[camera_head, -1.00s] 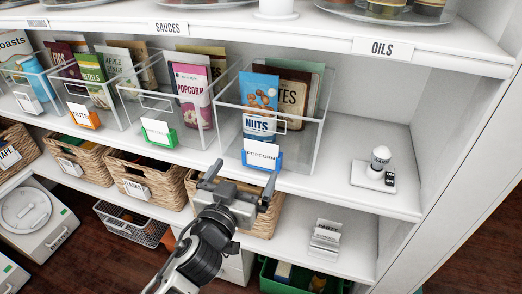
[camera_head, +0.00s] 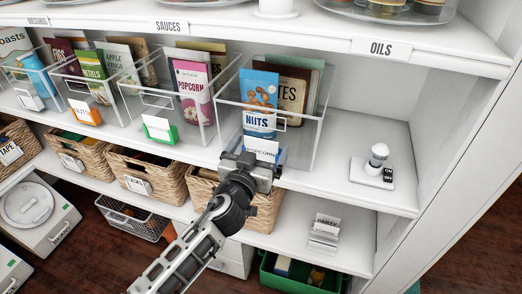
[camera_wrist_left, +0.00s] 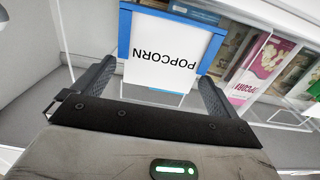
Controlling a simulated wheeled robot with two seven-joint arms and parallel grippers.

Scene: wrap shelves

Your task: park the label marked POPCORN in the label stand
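The white label marked POPCORN (camera_head: 262,147) sits in a blue holder (camera_head: 282,158) on the front of the clear bin with the nuts pouch. In the left wrist view the label (camera_wrist_left: 165,55) appears upside down in the blue holder (camera_wrist_left: 124,35). My left gripper (camera_head: 255,162) is right in front of it, hiding the label's lower part in the head view. In the left wrist view its fingers stand apart on either side of the label, with no clear grip on it. A small white stand (camera_head: 323,240) holding cards, probably the label stand, is on the lower shelf at right. My right gripper is not in view.
A popcorn pouch (camera_head: 191,90) is in the neighbouring clear bin, which has a green label holder (camera_head: 165,135). A white switch device (camera_head: 374,170) stands on the shelf at right. Wicker baskets (camera_head: 150,170) line the lower shelf. Shelf room around the stand is free.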

